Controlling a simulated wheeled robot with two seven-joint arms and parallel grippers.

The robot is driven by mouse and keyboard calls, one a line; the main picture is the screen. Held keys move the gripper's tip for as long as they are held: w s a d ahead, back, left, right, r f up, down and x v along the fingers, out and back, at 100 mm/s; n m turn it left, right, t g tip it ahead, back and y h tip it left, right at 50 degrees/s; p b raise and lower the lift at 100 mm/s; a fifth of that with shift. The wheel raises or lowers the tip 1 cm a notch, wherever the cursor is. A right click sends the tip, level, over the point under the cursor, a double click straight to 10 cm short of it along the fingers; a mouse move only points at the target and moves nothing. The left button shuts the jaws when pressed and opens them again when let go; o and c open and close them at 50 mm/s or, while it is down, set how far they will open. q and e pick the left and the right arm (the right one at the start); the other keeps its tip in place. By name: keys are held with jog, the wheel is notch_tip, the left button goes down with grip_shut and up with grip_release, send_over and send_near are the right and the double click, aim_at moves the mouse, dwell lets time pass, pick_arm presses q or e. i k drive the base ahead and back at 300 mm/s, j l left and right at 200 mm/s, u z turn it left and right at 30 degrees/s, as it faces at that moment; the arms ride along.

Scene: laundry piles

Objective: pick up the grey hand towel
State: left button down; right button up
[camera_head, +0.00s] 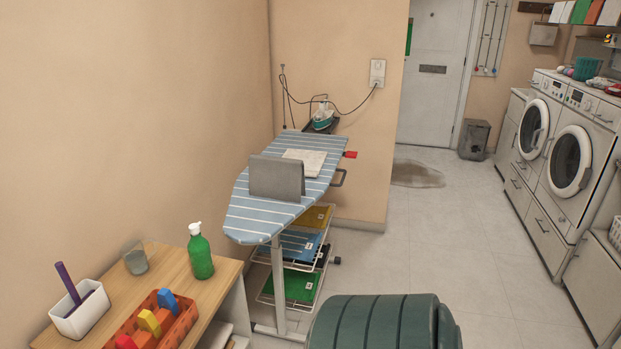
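A plain grey, flat rectangular piece (277,178) is on the blue-and-white striped ironing board (252,222). It looks like the grey hand towel, with its broad face toward me; I cannot tell whether it stands folded or hangs over something hidden. A pale, speckled folded cloth (306,160) lies just behind it to the right. Neither of my grippers shows in the head view.
An iron (322,118) stands behind the board. A dark green ribbed object (375,325) is in front. Clear floor lies right, before the washing machines (570,160).

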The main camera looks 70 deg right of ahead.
aim_at(279, 179)
jog(key=z, duration=2.1)
jog(key=u, duration=0.55)
jog(key=i+l+u, duration=0.15)
jog(key=l+u, duration=0.65)
jog(key=i+l+u, duration=0.1)
jog(key=l+u, duration=0.4)
jog(key=l, duration=0.65)
jog(key=k+l+u, duration=0.15)
jog(key=l, duration=0.6)
jog(key=l+u, duration=0.1)
jog(key=l, duration=0.65)
